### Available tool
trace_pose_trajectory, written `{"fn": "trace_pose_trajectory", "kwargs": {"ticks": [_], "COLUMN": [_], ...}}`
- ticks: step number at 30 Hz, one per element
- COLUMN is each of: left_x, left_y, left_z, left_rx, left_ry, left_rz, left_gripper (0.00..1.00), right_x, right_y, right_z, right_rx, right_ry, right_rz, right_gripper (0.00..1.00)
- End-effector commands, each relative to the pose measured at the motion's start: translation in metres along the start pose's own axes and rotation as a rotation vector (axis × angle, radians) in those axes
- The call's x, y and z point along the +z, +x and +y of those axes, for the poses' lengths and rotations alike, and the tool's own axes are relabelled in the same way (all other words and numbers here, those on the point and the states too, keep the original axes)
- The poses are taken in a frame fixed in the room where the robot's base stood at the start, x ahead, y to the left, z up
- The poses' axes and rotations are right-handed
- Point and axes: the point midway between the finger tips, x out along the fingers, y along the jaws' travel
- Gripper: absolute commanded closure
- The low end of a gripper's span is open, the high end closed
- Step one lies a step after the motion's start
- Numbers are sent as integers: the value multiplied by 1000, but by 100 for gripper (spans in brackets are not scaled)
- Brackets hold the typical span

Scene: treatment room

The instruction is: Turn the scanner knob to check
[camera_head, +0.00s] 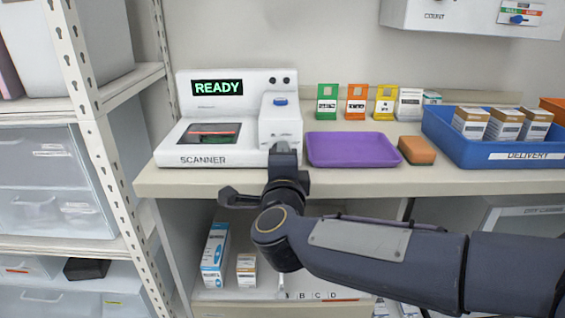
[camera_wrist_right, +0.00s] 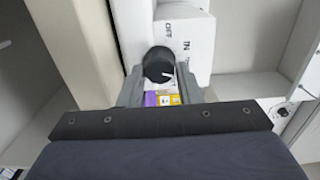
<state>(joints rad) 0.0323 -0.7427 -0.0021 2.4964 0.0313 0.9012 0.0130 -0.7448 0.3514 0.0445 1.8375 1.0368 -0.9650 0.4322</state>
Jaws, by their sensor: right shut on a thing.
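The white scanner (camera_head: 190,155) stands on the counter, its screen (camera_head: 217,88) reading READY in green. In the head view my right gripper (camera_head: 283,152) is at the front of the scanner's right block and hides the knob. The white panel beside the knob carries printed words; OFF is legible and another is partly cut off. My left gripper is not in view.
A purple tray (camera_head: 352,149) and an orange-brown block (camera_head: 416,150) lie right of the scanner. A blue DELIVERY bin (camera_head: 480,151) holds several boxes. Coloured tags stand behind the tray. A metal shelf post (camera_head: 95,140) rises on the left. Boxes stand on the shelf below.

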Motion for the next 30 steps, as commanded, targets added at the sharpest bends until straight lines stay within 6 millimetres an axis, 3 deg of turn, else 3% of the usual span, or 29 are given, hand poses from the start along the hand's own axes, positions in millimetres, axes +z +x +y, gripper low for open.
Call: {"fn": "trace_pose_trajectory", "kwargs": {"ticks": [9,10,14,23,30], "left_x": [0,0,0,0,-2], "left_y": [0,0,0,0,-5], "left_z": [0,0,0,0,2], "left_rx": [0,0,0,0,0], "left_ry": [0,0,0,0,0], "left_rz": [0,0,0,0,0], "left_gripper": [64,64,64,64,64], "right_x": [0,0,0,0,1], "right_y": [0,0,0,-2,-35], "right_z": [1,1,1,0,-2], "right_rx": [2,2,2,1,0], "right_ry": [0,0,0,0,1], "right_rz": [1,1,1,0,-3], "right_gripper": [92,65,48,48,48]}}
